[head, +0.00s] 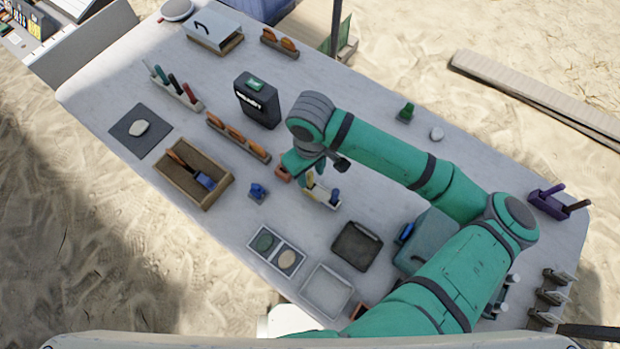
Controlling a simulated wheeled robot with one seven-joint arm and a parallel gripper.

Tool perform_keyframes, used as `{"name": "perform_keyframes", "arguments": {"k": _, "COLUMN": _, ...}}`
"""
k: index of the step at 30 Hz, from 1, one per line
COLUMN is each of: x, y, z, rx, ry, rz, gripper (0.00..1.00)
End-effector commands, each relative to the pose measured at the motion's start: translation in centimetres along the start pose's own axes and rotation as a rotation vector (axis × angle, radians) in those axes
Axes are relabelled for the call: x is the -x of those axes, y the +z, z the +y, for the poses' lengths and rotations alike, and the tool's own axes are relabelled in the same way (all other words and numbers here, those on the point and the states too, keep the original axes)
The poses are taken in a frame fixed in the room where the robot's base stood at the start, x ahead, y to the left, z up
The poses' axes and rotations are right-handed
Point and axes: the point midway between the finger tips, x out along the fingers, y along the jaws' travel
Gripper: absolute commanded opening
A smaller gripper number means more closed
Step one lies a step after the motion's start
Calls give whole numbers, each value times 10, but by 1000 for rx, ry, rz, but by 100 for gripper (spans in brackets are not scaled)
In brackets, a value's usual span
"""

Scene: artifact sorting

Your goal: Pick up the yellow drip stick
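A small yellow stick (310,181) stands upright in a pale holder (322,199) near the middle of the table. A blue piece (335,195) stands in the same holder, to the right of the yellow stick. My gripper (316,170) is right at the yellow stick's upper end, pointing down beneath my green arm. The wrist hides most of the fingers and part of the stick. I cannot tell whether the fingers touch the stick or are closed.
A wooden tray with a brush (203,184), a rack of orange-handled tools (238,137) and a dark box (257,101) stand to the left. A small blue object (258,191) and a dark tray (357,246) are near the holder. The table's middle left has free room.

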Motion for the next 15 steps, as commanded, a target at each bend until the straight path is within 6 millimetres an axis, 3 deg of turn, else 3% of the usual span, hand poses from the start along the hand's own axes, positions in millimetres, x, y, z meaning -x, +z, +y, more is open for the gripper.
{"name": "perform_keyframes", "arguments": {"k": 4, "x": -15, "y": 0, "z": 0, "rx": 1, "ry": -1, "rz": 1, "gripper": 36}}
{"name": "perform_keyframes", "arguments": {"k": 12, "x": -18, "y": 0, "z": 0, "rx": 1, "ry": 0, "rz": 1, "gripper": 36}}
{"name": "perform_keyframes", "arguments": {"k": 15, "x": -17, "y": 0, "z": 0, "rx": 1, "ry": 0, "rz": 1, "gripper": 15}}
